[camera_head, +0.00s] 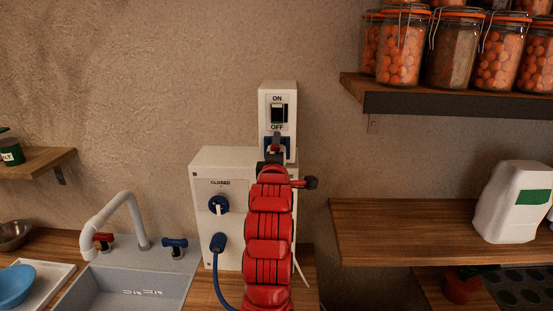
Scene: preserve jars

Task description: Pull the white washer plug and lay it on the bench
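A narrow white switch panel (291,98) marked ON and OFF is on the wall, with a dark switch in it. A blue socket part (285,143) shows below the OFF label. My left gripper (275,147) is in front of this socket part, at the end of my red arm. Its fingers are small and dark here, so I cannot tell whether they are open, shut or touching anything. No white plug can be made out; the gripper and arm hide part of the panel. A thin white cord (301,272) shows low beside my arm. My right gripper is out of view.
Right shelves hold orange-filled jars (401,52) and a white jug (510,205).

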